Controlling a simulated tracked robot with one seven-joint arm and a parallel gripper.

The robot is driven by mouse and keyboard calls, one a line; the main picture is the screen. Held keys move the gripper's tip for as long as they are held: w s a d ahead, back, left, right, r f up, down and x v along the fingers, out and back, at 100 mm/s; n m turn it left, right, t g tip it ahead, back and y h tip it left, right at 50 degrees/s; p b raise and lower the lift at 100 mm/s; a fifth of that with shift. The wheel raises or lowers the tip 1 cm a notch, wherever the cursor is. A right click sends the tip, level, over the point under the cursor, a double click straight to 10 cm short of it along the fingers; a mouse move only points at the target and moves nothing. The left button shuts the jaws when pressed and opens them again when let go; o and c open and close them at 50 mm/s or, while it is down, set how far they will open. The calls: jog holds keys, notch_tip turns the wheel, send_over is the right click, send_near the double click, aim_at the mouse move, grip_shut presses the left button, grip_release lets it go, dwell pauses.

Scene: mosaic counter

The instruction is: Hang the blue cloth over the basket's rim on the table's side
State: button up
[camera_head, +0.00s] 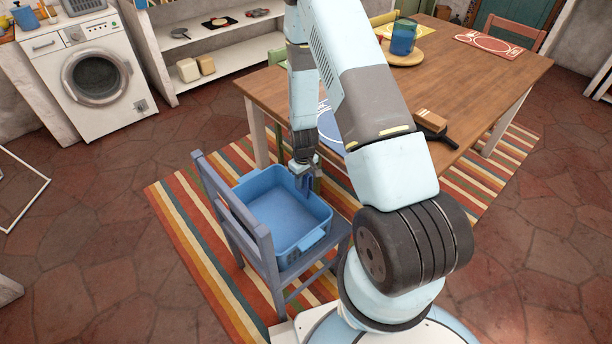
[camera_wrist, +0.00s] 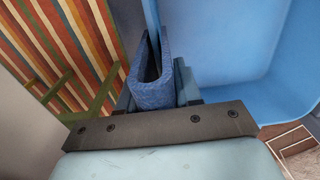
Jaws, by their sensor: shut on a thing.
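The blue basket (camera_head: 304,244) sits upright on the seat of a grey-blue chair. Its wall also shows in the wrist view (camera_wrist: 225,40). My gripper (camera_head: 306,172) is at the basket's far-right rim, the side towards the wooden table (camera_head: 465,90). In the wrist view my gripper (camera_wrist: 156,92) is shut on the dark blue cloth (camera_wrist: 153,94). The cloth is folded in a U, with the thin basket wall appearing to run between its two layers. In the head view the cloth (camera_head: 308,185) is small and partly hidden by my gripper.
The chair's backrest (camera_head: 236,215) rises left of the basket. The table holds a brush (camera_head: 431,122), a blue cup (camera_head: 403,38) on a wooden board and placemats. A striped rug (camera_head: 178,215) lies under the chair. A washing machine (camera_head: 95,78) stands at the far left.

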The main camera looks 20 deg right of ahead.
jog(key=shift+f, duration=3.6)
jog(key=shift+f, duration=0.1)
jog(key=o, duration=1.1)
jog(key=shift+o, duration=0.2)
notch_tip(320, 180, up, 14)
jog(key=shift+f, duration=0.15)
